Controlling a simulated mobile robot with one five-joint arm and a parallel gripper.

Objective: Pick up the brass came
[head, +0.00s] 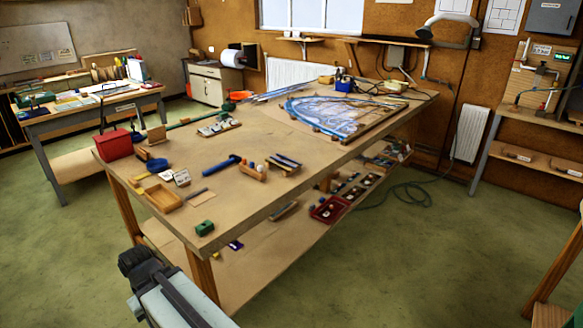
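I cannot pick out the brass came for certain. Long thin pale strips (284,92) lie at the back of the big workbench (225,150), left of the leaded panel (335,114); their metal cannot be told at this size. A short thin dark strip (196,194) lies near the front of the bench, just above a small tan piece. Part of my arm (172,298) shows at the bottom, in front of the bench and apart from those strips. My gripper's fingers are not visible.
A red box (119,144), wooden tray (161,197), blue-handled tool (222,166), wooden tool holder (284,164) and green block (205,228) stand on the bench. A lower shelf holds red trays (329,209). Green floor is open at right, with a hose (407,196).

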